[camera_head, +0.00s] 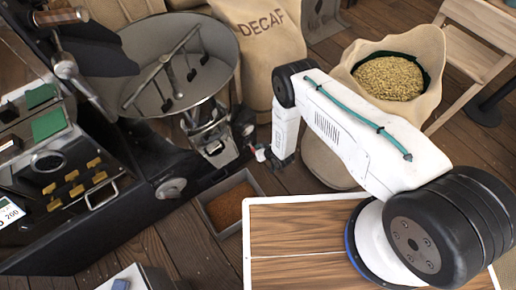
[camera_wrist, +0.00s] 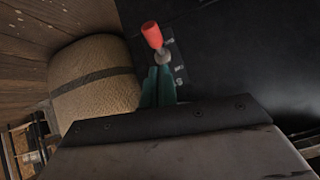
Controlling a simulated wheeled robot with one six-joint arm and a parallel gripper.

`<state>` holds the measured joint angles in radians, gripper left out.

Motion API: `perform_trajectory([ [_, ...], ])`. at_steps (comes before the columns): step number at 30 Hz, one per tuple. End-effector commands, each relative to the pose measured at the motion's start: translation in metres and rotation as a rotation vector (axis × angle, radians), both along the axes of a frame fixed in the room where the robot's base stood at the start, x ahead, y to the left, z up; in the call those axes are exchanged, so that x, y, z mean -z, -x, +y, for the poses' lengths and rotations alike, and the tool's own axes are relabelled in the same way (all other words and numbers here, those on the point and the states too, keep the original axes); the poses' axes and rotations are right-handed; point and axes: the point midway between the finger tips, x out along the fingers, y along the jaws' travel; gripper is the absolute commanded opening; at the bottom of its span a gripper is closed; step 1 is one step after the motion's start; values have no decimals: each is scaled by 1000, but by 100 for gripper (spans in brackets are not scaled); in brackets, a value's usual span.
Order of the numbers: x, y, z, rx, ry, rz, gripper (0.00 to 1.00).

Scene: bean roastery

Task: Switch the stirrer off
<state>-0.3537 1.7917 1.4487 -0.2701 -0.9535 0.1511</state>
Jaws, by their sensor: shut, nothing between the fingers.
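The stirrer (camera_head: 178,75) has dark paddles on arms inside the round metal cooling pan (camera_head: 215,45) in the head view. A small lever with a red knob (camera_wrist: 152,35) and a metal collar stands on the dark machine side in the wrist view. Its red end (camera_head: 260,154) also shows small in the head view. A plate (camera_wrist: 179,68) with pale marks, too small to read, lies beside the lever. My gripper (camera_wrist: 158,85) has its teal fingers shut and empty, with the tips close to the lever's base. I cannot tell whether they touch it.
A tan rounded object with a dark band (camera_wrist: 95,85) is left of my fingers. In the head view, a bin of brown grounds (camera_head: 230,207) stands on the floor below my gripper. A DECAF sack (camera_head: 270,60) and an open sack of beans (camera_head: 345,75) stand behind.

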Motion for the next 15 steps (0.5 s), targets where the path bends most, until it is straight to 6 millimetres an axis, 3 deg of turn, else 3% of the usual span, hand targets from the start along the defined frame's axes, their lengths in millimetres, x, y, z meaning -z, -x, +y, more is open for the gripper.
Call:
perform_trajectory([
  [6, -33, 8, -12, -2, 0, 1, 0],
  [15, -14, 63, -49, -6, 0, 2, 0],
])
